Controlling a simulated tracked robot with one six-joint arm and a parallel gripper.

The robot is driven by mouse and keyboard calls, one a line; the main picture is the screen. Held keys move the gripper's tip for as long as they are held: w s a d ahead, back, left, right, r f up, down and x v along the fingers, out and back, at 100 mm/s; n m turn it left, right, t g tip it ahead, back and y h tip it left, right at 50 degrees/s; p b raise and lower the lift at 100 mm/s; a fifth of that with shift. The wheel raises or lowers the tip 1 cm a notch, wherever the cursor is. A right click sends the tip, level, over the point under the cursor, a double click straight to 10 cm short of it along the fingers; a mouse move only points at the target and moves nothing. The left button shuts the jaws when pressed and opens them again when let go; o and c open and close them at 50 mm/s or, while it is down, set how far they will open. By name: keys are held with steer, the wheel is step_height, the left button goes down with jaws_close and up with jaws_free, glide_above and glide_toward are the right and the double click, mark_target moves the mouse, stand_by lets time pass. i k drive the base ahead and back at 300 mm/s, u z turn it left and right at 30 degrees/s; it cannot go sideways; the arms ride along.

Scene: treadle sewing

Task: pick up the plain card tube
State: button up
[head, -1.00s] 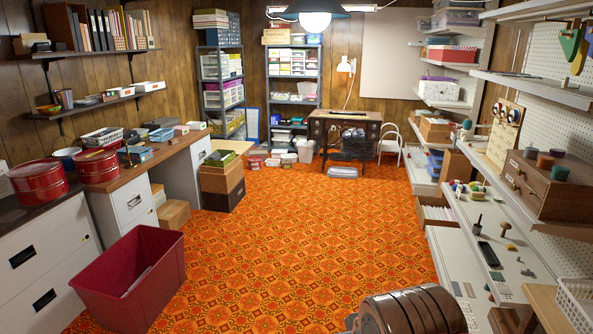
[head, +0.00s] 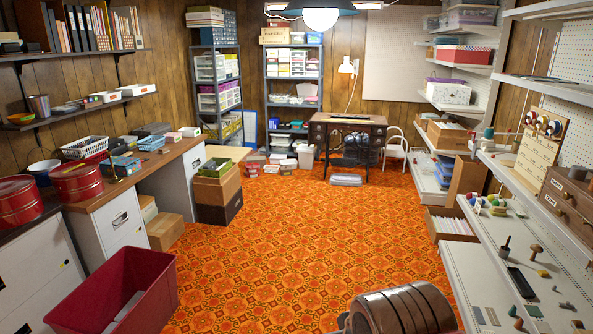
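I cannot pick out a plain card tube for certain in the head view. A dark red open bin (head: 150,286) stands on the floor at the lower left, with a pale flat-looking thing (head: 122,312) partly visible inside it. The bin's near wall hides most of its inside. My gripper is not in view. A brown ribbed rounded part at the bottom edge appears to be mine.
The patterned orange carpet (head: 285,235) is clear through the middle. Cabinets and a desk (head: 172,155) line the left side. A treadle sewing table (head: 348,122) and a white chair (head: 397,150) stand at the back. Shelves and a workbench (head: 470,262) line the right.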

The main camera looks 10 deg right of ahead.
mark_target(488, 132)
steer(key=z, duration=0.1)
steer(key=i, duration=1.55)
steer(key=z, duration=0.35)
steer(key=i, duration=0.7)
steer(key=z, duration=0.65)
steer(key=i, duration=0.6)
steer(key=z, duration=0.85)
steer(key=i, duration=0.5)
steer(key=z, duration=0.55)
steer(key=i, duration=0.6)
steer(key=z, duration=0.35)
